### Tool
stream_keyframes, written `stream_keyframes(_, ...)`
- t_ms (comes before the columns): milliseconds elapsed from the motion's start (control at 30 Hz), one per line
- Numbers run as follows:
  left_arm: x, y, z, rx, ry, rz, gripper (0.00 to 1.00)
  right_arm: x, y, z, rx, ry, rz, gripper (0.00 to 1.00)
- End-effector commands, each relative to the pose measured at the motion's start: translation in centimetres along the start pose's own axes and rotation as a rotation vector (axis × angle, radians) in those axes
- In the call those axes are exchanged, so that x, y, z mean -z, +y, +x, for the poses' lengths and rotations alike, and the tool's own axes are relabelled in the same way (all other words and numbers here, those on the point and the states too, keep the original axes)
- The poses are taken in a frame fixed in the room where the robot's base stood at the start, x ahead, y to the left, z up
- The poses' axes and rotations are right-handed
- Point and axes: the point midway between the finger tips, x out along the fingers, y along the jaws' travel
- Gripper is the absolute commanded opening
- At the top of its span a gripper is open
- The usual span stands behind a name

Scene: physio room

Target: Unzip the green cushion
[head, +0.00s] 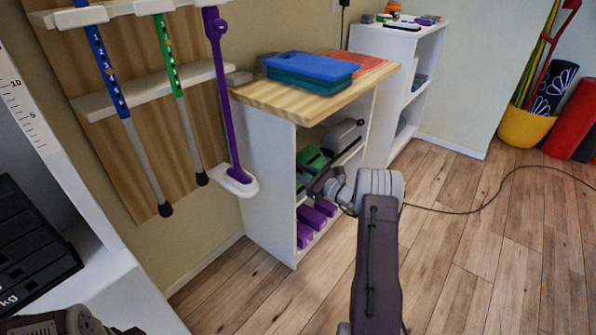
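A green object (311,158) sits on an upper inner shelf of the white unit with the wooden top; it may be the green cushion, and no zip can be made out on it. My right arm reaches up from the bottom middle, and its dark gripper (322,183) is at the front of this shelf, just below the green object. Whether it touches the object, and whether its fingers are open, I cannot tell. My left wrist shows at the bottom left corner, with a dark part of the gripper (126,331) cut off by the frame edge.
A grey item (341,135) lies beside the green one, with purple blocks (313,218) below. Blue pads (311,68) lie on the wooden top (285,101). Canes (226,95) hang on the left wall rack.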

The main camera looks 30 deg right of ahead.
Motion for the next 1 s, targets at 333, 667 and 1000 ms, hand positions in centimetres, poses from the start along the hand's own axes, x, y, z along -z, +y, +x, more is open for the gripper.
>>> stream_keyframes(333,0.3,0.1,-2.5,0.000,0.000,0.000,0.36,-0.6,-0.3,-3.6,0.005,0.002,0.004,0.28)
stream_keyframes(667,0.5,0.1,-4.5,0.000,0.000,0.000,0.36,-0.2,-0.1,-8.9,0.001,0.000,0.001,0.28)
stream_keyframes(1000,0.5,0.1,-4.4,0.000,0.000,0.000,0.36,0.0,0.0,-9.1,0.000,-0.001,0.000,0.28)
